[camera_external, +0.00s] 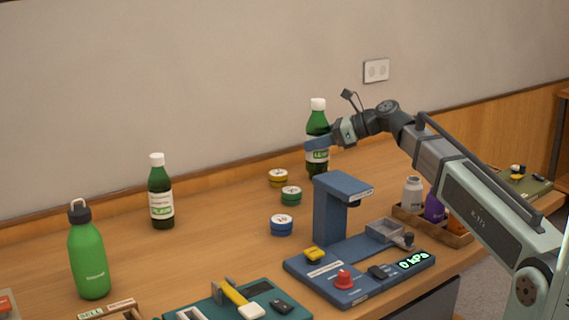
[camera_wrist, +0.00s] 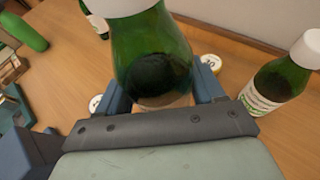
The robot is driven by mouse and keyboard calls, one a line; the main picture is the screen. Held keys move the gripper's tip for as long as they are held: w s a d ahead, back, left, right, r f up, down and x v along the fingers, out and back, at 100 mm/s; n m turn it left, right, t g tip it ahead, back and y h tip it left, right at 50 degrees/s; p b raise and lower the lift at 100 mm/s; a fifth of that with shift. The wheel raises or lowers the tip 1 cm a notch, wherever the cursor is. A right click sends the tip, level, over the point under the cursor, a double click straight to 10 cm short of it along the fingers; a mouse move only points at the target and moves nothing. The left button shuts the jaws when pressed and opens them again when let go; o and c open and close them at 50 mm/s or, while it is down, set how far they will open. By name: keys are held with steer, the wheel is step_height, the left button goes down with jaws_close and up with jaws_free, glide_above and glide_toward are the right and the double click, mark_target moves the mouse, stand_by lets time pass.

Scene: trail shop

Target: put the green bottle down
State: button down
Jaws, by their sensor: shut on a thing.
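My gripper (camera_external: 318,143) is shut on a green bottle (camera_external: 318,122) with a white cap, upright above the back of the table. In the wrist view the held bottle (camera_wrist: 155,55) fills the middle between the blue fingers. I cannot tell whether its base touches the table. A similar green bottle (camera_external: 161,190) with a white cap and label stands to the left. A labelled green bottle (camera_wrist: 278,85) stands right of the held one in the wrist view; it does not show clearly apart in the outside view. A bright green flask (camera_external: 89,258) stands at the front left.
Yellow (camera_external: 278,178), green (camera_external: 291,195) and blue (camera_external: 281,226) round tins lie near the held bottle. A blue press-like device (camera_external: 335,212) stands in front. A wooden tray (camera_external: 458,238) holds small bottles. Bare tabletop lies between the left bottle and the tins.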

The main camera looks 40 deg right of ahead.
steer(key=s+a+f+n+g+y, duration=0.1)
steer(key=s+a+n+g+y, duration=0.15)
steer(key=a, duration=2.05)
steer(key=s+a+f+n+g+y, duration=0.1)
steer(key=s+a+n+g, duration=0.2)
steer(key=a, duration=1.9)
steer(key=w+d+r+m+t+h, duration=0.1)
steer(key=w+r+m+t+h, duration=0.1)
steer(key=w+m+t, duration=0.3)
steer(key=w+h, duration=0.1)
steer(key=w, duration=0.2)
steer(key=shift+d+r, duration=0.15)
steer(key=shift+r, duration=0.05)
steer(key=shift+f, duration=0.1)
steer(key=shift+f, duration=4.9)
steer(key=shift+f, duration=0.1)
steer(key=shift+c, duration=0.7)
jaws_free()
